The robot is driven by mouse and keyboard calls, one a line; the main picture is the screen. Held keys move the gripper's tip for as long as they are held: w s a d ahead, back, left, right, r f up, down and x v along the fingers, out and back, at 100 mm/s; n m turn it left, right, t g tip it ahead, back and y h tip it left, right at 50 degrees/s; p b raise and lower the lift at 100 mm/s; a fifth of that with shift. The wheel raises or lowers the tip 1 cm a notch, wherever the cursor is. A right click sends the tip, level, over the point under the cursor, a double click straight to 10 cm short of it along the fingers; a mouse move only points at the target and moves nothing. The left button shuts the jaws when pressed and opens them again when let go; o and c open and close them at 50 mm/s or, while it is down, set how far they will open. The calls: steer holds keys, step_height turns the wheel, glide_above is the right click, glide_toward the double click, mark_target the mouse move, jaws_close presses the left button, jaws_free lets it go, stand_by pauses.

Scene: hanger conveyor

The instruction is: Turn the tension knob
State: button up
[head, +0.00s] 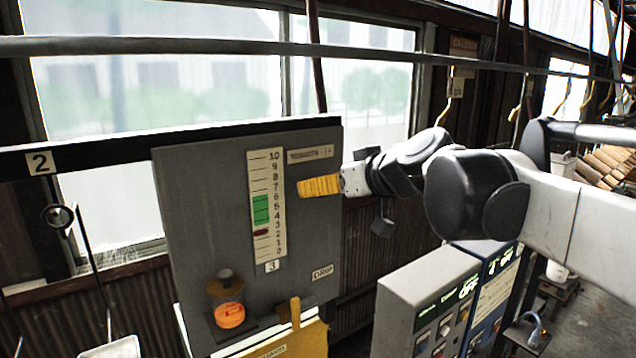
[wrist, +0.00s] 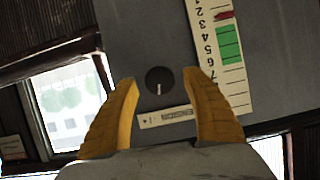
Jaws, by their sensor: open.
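The tension knob (wrist: 160,80) is a dark round dial with a white pointer line, on the grey panel (head: 205,230). In the wrist view it lies between the yellow fingertips of my open gripper (wrist: 158,76), with a gap on each side. In the head view my gripper (head: 302,187) is at the panel's right part and the knob cannot be made out. The numbered scale (head: 275,165) has a green band (head: 261,209) and a red marker (head: 261,233) below that band, near 3. How close the fingertips are to the panel is unclear.
An orange button (head: 229,315) under a dark guard sits low on the panel. A yellow box with a lever (head: 285,340) is below. A grey control cabinet (head: 425,300) stands at the right. A rail (head: 230,47) crosses above.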

steer(key=shift+x, duration=0.95)
steer(key=c, duration=1.2)
steer(key=shift+m+y, duration=0.3)
steer(key=m+g+y+b, duration=0.1)
steer(key=m, duration=0.1)
steer(key=shift+f+m+y, duration=0.1)
steer(key=shift+m+y, duration=0.2)
steer(key=shift+m+g+y+b, duration=0.3)
steer(key=shift+m+y+b, duration=0.7)
steer(key=shift+m, duration=0.4)
steer(key=o, duration=1.2)
